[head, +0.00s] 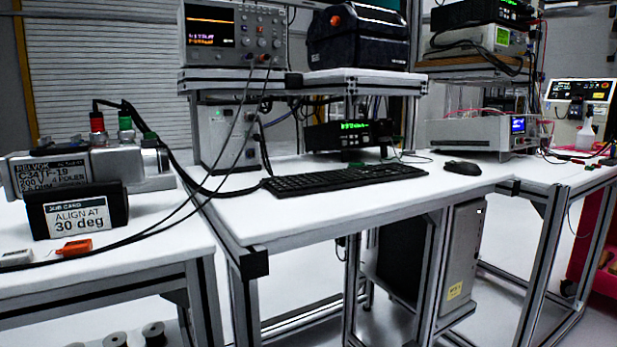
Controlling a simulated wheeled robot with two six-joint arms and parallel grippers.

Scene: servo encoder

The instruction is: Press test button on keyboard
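A black keyboard (345,180) lies flat on the white bench top, near its front left part. Its keys are too small to read, so I cannot tell which one is the test button. Neither of my grippers shows in the head view.
A mouse (462,168) lies right of the keyboard. A motor unit (90,165) and a job card reading "ALIGN AT 30 deg" (78,212) stand on the left bench (150,238). Cables hang from the oscilloscope (235,35) down past the keyboard's left. Bench top (300,222) before the keyboard is clear.

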